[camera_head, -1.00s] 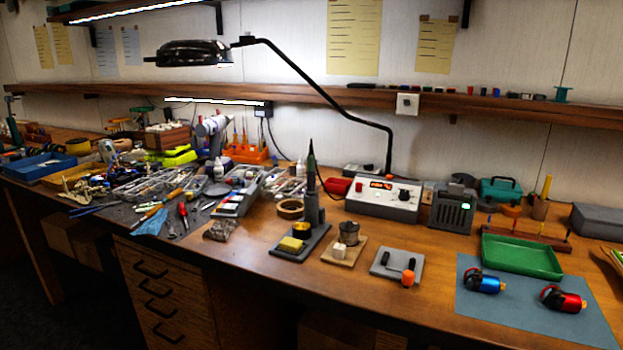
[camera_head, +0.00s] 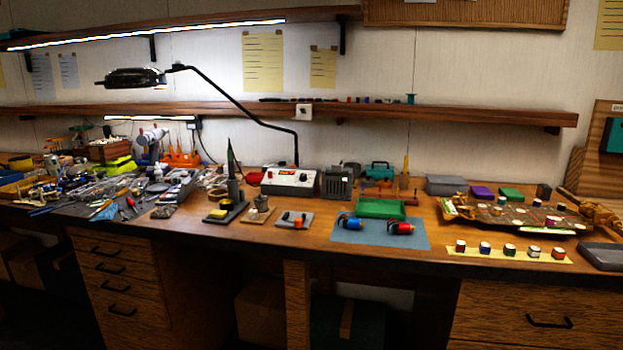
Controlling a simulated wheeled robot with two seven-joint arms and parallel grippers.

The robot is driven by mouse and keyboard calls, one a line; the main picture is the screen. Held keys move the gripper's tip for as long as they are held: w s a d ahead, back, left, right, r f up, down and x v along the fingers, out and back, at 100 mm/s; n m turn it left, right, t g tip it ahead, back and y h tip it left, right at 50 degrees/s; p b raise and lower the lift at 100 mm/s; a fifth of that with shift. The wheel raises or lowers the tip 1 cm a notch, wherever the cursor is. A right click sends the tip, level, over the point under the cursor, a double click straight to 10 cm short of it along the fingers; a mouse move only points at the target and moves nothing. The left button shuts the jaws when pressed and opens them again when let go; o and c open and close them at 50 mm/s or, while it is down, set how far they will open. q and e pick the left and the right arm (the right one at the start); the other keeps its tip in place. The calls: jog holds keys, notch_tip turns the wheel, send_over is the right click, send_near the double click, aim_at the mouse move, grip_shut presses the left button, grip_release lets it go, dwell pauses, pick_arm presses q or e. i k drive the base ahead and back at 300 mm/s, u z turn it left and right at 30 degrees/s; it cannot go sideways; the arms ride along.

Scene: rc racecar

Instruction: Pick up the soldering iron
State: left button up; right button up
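The soldering iron (camera_head: 231,157), with a dark green handle, stands upright in its dark holder (camera_head: 234,189) on the workbench, left of the middle of the head view. A yellow sponge (camera_head: 218,214) lies on the holder's base in front of it. The soldering station (camera_head: 290,181), a pale box with a red display, stands just to the right. The iron's tip is hidden in the holder. Neither of my grippers shows in the head view.
A black lamp arm (camera_head: 250,112) arches over the bench behind the iron. A blue mat (camera_head: 378,236) with two motors and a green tray (camera_head: 381,208) lie to the right. Tools and parts clutter the left. A wooden shelf (camera_head: 440,113) runs above. Drawers (camera_head: 110,268) are below.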

aim_at(231, 169)
jog(key=u, duration=1.25)
jog(key=i, duration=1.2)
jog(key=u, duration=0.05)
